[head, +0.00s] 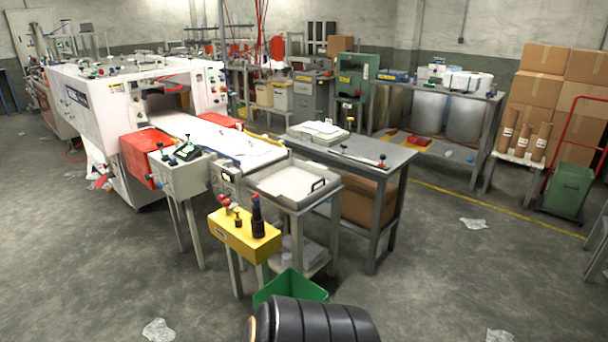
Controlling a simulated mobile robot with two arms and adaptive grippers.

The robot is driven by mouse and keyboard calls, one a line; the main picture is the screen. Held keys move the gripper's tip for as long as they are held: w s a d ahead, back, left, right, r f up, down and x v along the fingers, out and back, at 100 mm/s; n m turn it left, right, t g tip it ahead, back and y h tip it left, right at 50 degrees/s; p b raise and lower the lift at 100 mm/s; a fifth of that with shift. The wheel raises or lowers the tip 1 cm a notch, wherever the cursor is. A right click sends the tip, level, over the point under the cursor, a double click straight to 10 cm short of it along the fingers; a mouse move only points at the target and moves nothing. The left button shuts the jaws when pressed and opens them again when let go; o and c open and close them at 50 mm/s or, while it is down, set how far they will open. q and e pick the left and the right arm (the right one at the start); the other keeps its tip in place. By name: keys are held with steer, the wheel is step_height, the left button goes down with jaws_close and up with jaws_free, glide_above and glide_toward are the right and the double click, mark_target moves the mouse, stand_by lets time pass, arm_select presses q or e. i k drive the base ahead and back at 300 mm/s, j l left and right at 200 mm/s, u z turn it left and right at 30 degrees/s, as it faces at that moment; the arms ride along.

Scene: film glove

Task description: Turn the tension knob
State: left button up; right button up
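No single part in the head view can be made out for certain as the tension knob. A yellow control box (243,237) stands on legs near the picture's middle. On its top are red knobs (225,202) and a black upright handle (257,216) with a blue top. A small red-tipped knob (382,160) sits on the grey table. Small controls (186,150) sit on a pale box beside the white machine, too small to read. Neither of my grippers is in view.
A white machine (110,110) with a pale conveyor bed fills the left. A grey table (372,156) and a tray stand (292,186) stand beside it. A green bin (290,286) is below the yellow box. Stacked cartons (548,58) are at right. Open floor lies in front, with scraps.

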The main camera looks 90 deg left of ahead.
mark_target(222, 196)
steer(key=u, duration=1.8)
steer(key=j+u, duration=0.3)
steer(key=i+j+u, duration=0.1)
steer(key=j+u, duration=0.2)
steer(key=j, duration=0.2)
steer(key=i+j+u, duration=0.15)
steer(key=j+u, duration=0.15)
steer(key=i+j+u, duration=0.15)
steer(key=j+u, duration=0.15)
steer(key=j, duration=0.15)
